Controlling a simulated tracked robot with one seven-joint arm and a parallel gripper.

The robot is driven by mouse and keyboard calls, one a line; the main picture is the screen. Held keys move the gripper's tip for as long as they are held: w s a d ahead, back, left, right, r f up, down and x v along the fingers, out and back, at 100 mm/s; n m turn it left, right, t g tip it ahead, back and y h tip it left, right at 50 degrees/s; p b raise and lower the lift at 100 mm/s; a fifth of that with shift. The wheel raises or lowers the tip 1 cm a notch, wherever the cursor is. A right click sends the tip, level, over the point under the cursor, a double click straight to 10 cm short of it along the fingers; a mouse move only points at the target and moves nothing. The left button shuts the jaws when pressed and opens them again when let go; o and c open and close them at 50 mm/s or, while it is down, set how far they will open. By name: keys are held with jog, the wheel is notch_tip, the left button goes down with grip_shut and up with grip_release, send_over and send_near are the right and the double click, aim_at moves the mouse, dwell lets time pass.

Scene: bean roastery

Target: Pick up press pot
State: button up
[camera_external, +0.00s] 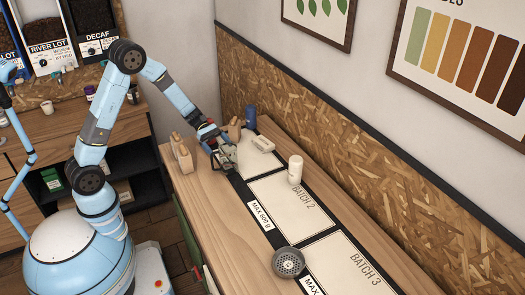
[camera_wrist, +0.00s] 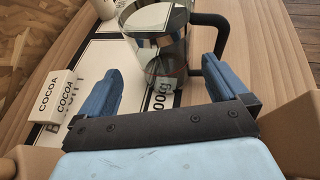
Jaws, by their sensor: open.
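The press pot (camera_wrist: 155,32) is a clear glass pot with shiny metal and a black handle (camera_wrist: 215,22) on its right side in the wrist view. In the external view the press pot (camera_external: 228,154) is small and partly covered by my gripper. My gripper (camera_wrist: 157,66) is open, its two blue fingers pointing toward the pot. The left finger is on the pot's near left, and the right finger is close to the handle. Nothing is held; I cannot tell whether the fingers touch the pot.
A white cocoa box (camera_wrist: 53,92) lies left of my gripper. A white canister (camera_external: 295,169) stands farther along the counter. A blue item (camera_external: 250,117) is by the wall. A round grey disc (camera_external: 289,262) lies nearer the front.

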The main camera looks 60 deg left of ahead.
aim_at(235, 166)
jog(key=shift+x, duration=3.7)
jog(key=shift+s+f, duration=0.1)
jog(key=shift+s, duration=0.05)
jog(key=shift+c, duration=0.2)
jog(key=c, duration=1)
